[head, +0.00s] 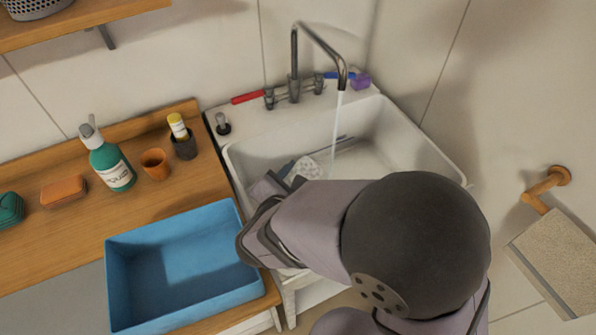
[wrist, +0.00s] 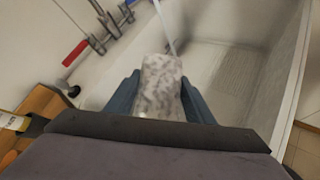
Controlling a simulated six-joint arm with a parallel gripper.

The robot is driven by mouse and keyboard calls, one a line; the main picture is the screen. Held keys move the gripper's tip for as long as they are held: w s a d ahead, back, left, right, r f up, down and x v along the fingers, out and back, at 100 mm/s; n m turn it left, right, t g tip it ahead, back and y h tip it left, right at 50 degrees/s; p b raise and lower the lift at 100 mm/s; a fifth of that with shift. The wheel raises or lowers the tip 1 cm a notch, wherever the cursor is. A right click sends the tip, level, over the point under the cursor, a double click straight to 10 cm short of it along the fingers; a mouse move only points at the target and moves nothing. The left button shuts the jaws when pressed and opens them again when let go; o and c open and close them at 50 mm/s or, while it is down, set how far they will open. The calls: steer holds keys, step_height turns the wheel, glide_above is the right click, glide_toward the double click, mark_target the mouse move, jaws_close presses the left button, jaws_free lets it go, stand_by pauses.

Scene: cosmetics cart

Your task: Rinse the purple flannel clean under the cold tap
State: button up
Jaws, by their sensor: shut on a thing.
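My gripper (head: 291,172) is inside the white sink, shut on a pale cloth (head: 307,168) with grey blotches. In the wrist view the cloth (wrist: 161,88) stands between the two blue-grey fingers of my gripper (wrist: 160,100). It looks whitish grey rather than purple. The tap (head: 318,42) is running, and a thin stream of water (head: 336,130) falls just beyond the cloth. In the wrist view the stream (wrist: 167,32) meets the cloth's far edge in the picture; I cannot tell whether it touches. The tap has a red lever (head: 248,97) and a blue lever (head: 340,75).
A small purple block (head: 361,81) sits on the back rim of the sink (head: 425,150). An empty blue tub (head: 120,285), a teal pump bottle (head: 112,168) and an orange cup (head: 155,164) stand left on the wooden counter. A beige towel (head: 560,260) hangs at right.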

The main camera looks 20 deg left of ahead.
steer(key=w+d+r+m+t+h, duration=0.1)
steer(key=d+r+m+t+h, duration=0.1)
steer(key=d+r+m+h, duration=0.2)
steer(key=d+m+h, duration=0.1)
steer(key=d+m, duration=0.2)
steer(key=shift+r, duration=0.3)
steer(key=shift+w, duration=0.1)
steer(key=shift+w, duration=0.1)
steer(key=w+a+f+b, duration=0.1)
steer(key=w+a, duration=0.2)
steer(key=w, duration=0.3)
steer(key=w+a+f+b, duration=0.1)
steer(key=w+a, duration=0.1)
steer(key=w, duration=0.4)
steer(key=shift+w+a+f, duration=0.3)
steer(key=shift+a+f, duration=0.1)
steer(key=shift+d+b, duration=0.15)
steer(key=shift+b, duration=0.15)
stand_by(0.5)
